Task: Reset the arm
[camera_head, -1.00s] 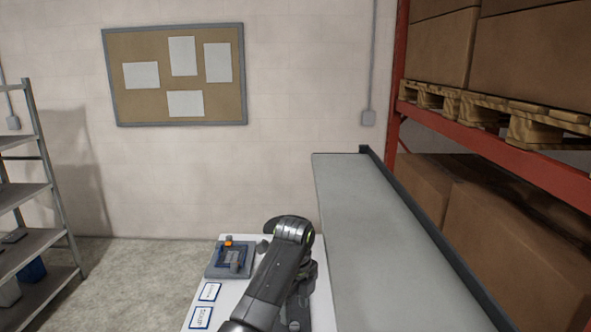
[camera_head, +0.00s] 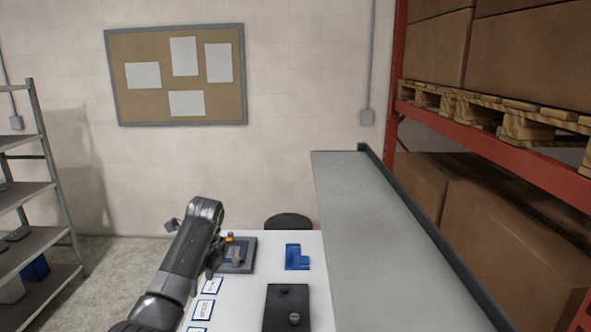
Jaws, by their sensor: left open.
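My left arm rises from the bottom of the head view, left of centre. My right gripper is out of view.
On the table are a grey fixture (camera_head: 246,244) with an orange part, a blue bracket (camera_head: 297,258), a dark plate with knobs (camera_head: 286,308) and label cards (camera_head: 202,310). A grey raised surface (camera_head: 380,240) borders the right; shelves (camera_head: 30,240) stand left.

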